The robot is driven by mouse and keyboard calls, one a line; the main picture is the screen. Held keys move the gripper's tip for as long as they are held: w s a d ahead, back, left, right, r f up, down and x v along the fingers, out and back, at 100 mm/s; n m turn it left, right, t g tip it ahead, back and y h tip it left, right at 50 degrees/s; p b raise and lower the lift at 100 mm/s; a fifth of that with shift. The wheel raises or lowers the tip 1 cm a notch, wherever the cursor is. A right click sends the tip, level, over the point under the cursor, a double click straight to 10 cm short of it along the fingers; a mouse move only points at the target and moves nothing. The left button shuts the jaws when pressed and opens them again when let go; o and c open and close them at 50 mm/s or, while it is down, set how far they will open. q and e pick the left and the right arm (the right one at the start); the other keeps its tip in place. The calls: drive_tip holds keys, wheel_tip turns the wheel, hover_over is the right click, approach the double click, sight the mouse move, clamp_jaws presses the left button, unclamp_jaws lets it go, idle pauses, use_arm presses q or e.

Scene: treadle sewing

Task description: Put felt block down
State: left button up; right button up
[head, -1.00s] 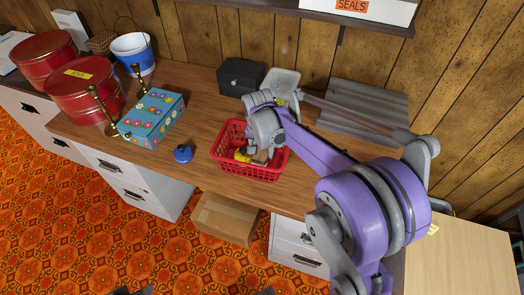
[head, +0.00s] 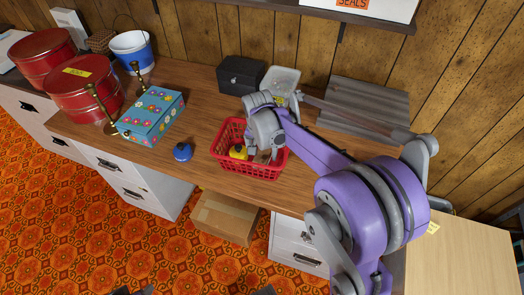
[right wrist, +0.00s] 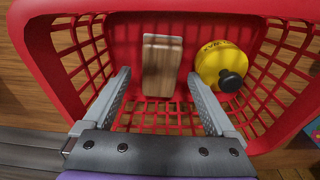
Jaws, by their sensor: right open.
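The felt block (right wrist: 162,65), a wood-coloured block, lies inside the red basket (right wrist: 55,75) against its far wall in the right wrist view. My right gripper (right wrist: 158,82) is open, with its fingers apart on either side of the block's near end and clear space beside them. In the head view my right gripper (head: 264,155) reaches down into the red basket (head: 250,172), and the block is hidden there.
A blue knobbed piece (head: 182,152) and a flowered box (head: 152,115) stand left on the table. A black box (head: 240,75) and a pale tray (head: 282,80) stand behind.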

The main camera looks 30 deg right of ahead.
sight(261, 158)
wheel_tip(261, 158, up, 12)
drive_tip(key=a+p, duration=0.1)
drive_tip(key=p, duration=0.1)
drive_tip(key=s+a+f+n+t, duration=0.2)
drive_tip(key=s+a+f+n, duration=0.2)
drive_tip(key=s, duration=0.7)
drive_tip(key=s+a+f+n+t+y, duration=0.1)
drive_tip(key=s+a+f+n, duration=0.3)
drive_tip(key=s, duration=0.8)
drive_tip(key=shift+a+f+n+t, duration=0.15)
drive_tip(key=shift+a+n+t, duration=0.35)
drive_tip(key=shift+a+n, duration=0.3)
